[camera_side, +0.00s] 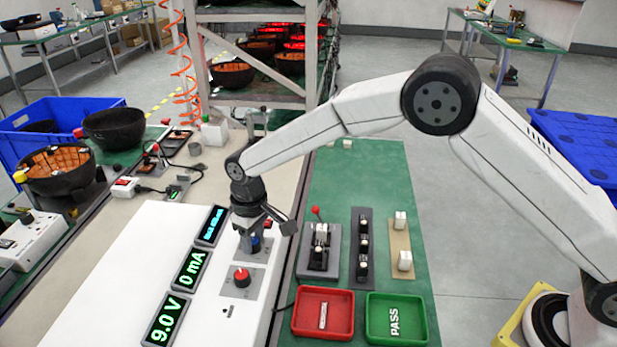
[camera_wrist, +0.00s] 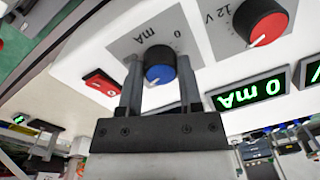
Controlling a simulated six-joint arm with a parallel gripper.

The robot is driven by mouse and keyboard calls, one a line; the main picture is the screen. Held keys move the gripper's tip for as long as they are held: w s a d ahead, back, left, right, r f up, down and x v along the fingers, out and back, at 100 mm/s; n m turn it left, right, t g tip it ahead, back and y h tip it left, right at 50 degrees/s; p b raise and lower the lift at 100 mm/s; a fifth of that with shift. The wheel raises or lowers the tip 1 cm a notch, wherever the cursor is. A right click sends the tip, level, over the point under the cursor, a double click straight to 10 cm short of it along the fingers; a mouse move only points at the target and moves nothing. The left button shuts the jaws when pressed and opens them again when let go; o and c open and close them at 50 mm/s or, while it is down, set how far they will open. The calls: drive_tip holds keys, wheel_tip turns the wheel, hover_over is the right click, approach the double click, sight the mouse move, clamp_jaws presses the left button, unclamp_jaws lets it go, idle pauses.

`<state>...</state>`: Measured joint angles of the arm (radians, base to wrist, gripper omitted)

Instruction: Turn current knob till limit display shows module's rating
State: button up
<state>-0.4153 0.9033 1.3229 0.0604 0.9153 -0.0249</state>
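The blue-capped current knob (camera_wrist: 159,66) sits on a grey plate marked mA and 0. My gripper (camera_wrist: 159,72) has one finger on each side of it, and both fingertips appear to touch its dark sides. In the side view the knob (camera_side: 255,243) shows partly under my gripper (camera_side: 250,228). A small display with blue text (camera_side: 211,225) stands beside it on the white panel; its text is too small to read. The green display (camera_side: 191,268) reads 0 mA and another (camera_side: 166,319) reads 9.0 V. I cannot read a module's rating in either view.
A red-capped voltage knob (camera_side: 242,277) is near the current knob, and a red rocker switch (camera_wrist: 100,82) is on its other side. Right of the panel are a fixture with a red-tipped lever (camera_side: 318,262), a red tray (camera_side: 298,322) and a green PASS tray (camera_side: 414,338).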

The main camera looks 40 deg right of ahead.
clamp_jaws()
drive_tip(key=shift+n, duration=0.4)
drive_tip(key=n, duration=0.9)
drive_tip(key=shift+r, duration=0.1)
drive_tip(key=o, duration=1)
unclamp_jaws()
drive_tip(key=shift+o, duration=0.2)
